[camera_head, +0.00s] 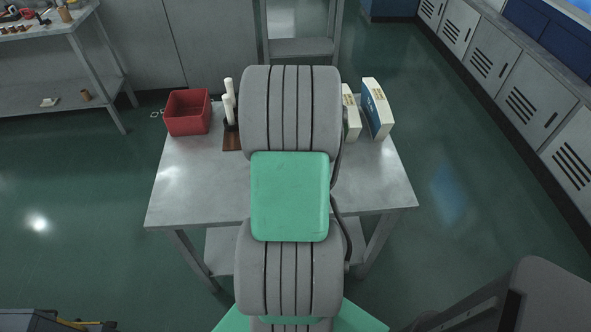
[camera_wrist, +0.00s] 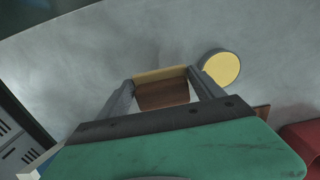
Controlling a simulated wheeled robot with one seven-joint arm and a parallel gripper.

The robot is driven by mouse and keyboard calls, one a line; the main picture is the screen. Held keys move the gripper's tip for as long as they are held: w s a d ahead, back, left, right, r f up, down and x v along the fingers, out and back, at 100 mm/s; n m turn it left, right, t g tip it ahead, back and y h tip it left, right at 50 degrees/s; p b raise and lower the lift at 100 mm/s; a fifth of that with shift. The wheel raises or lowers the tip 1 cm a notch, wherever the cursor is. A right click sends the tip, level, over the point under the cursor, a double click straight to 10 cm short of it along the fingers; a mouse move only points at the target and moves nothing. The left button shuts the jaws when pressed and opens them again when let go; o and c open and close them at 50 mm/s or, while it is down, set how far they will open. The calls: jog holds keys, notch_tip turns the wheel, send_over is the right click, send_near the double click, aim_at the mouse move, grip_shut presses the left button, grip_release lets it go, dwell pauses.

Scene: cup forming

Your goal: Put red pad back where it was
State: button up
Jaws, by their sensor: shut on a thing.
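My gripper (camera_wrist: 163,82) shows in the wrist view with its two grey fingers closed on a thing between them. That thing is a reddish-brown pad (camera_wrist: 163,96) with a tan strip along its far edge. I take it to be the red pad. The grey tabletop lies beyond the fingertips; I cannot tell whether the pad touches it. A round yellow-topped disc with a dark rim (camera_wrist: 223,67) lies just right of the right fingertip. In the head view my own arm hides the gripper, the pad and the disc.
The metal table (camera_head: 185,190) carries a red bin (camera_head: 188,112) at back left. White cylinders (camera_head: 229,100) stand on a brown base (camera_head: 232,141) beside my arm. Two upright boxes (camera_head: 351,113) (camera_head: 378,108) stand at back right. The table's front left and right are clear.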

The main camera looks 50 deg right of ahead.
jog(key=shift+w+d+f, duration=0.1)
jog(key=shift+f, duration=0.8)
jog(key=shift+w+d+f, duration=0.1)
jog(key=shift+f, duration=0.8)
jog(key=shift+f, duration=0.1)
jog(key=shift+f, duration=0.15)
jog(key=o, duration=1.2)
